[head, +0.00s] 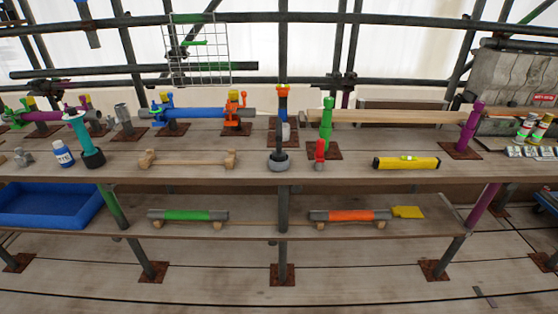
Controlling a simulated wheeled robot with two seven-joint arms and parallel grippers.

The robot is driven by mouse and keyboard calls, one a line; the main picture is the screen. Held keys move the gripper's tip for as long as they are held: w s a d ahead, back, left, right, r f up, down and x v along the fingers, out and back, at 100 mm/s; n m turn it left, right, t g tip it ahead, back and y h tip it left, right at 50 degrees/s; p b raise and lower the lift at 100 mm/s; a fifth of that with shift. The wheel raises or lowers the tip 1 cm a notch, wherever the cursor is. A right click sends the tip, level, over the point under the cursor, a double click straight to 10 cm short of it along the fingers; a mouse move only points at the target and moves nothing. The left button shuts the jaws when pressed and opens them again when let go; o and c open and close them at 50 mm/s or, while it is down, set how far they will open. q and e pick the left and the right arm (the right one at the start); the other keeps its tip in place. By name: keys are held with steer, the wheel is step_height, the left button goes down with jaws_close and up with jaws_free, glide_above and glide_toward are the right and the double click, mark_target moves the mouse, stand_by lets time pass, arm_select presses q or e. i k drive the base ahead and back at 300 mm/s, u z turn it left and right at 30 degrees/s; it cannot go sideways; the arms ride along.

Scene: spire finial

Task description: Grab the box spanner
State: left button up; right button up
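I cannot tell for certain which thing is the box spanner. A teal upright tool (82,132) with a wide pale top leans in a dark round holder (94,158) at the left of the upper bench (340,172). A dark upright piece (279,140) stands in a grey round base (279,164) at the bench's middle. A small red upright piece (319,150) stands right of it, in front of a green post (327,125). Neither of my grippers is in view.
The lower shelf holds green (187,215) and orange (352,215) tubes. A blue tray (48,205) sits left; spray cans (534,128) stand right.

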mark_target(278, 155)
steer(key=k, duration=0.7)
steer(key=z, duration=0.8)
steer(key=i, duration=0.6)
steer(key=z, duration=1)
steer(key=i, duration=0.9)
steer(key=u, duration=0.45)
steer(key=i, duration=0.7)
steer(key=u, duration=0.75)
